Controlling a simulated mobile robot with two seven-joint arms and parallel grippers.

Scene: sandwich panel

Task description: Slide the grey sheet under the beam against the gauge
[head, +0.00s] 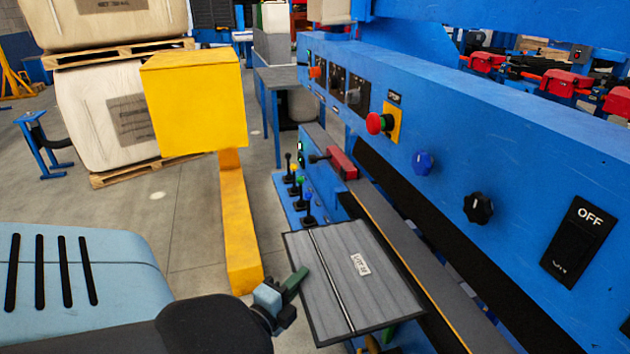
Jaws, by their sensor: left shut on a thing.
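The grey sheet (385,285) is a flat, dark-edged panel with a pale line across it and a small white label. It is in front of the blue machine, its right edge close to the machine's grey bed strip (405,245). The blue beam (450,150) runs diagonally above a dark gap. My left gripper (287,296) is shut on the sheet's left edge. Whether the sheet touches the bed is unclear. A red block (342,162) sits at the bed's far end; I cannot tell if it is the gauge. My right gripper is not seen.
A yellow post with a box top (195,105) stands left of the sheet. Several levers (297,190) stand on a blue base beyond it. A red stop button (375,123) and knobs project from the beam. Green and yellow parts show below the sheet, mostly hidden.

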